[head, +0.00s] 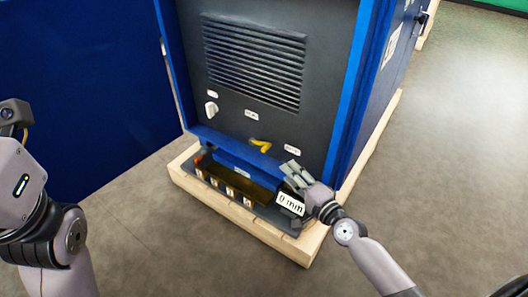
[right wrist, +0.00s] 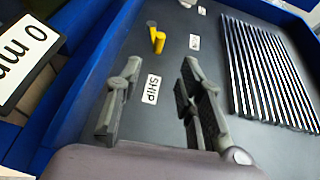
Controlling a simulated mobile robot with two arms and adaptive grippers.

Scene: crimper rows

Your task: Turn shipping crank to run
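The yellow crank (head: 261,145) is on the lower part of the dark cabinet front, angled to the right in the head view. In the right wrist view the crank (right wrist: 157,38) stands out beyond my fingertips. A white label reading SHIP (right wrist: 151,89) shows between my fingers; the label (head: 292,150) is right of the crank in the head view. My right gripper (head: 291,169) is open and empty, just below that label and apart from the crank. In the right wrist view, both fingers of the gripper (right wrist: 162,64) show spread. Only my left arm shows at the left; its fingers are out of view.
A white knob (head: 211,108) and a louvred vent (head: 254,62) are above the crank. A blue ledge, a tray and a "0 mm" sign (head: 290,203) lie below, over a wooden pallet (head: 285,243). An open blue door (head: 85,90) stands at left. Floor is clear at right.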

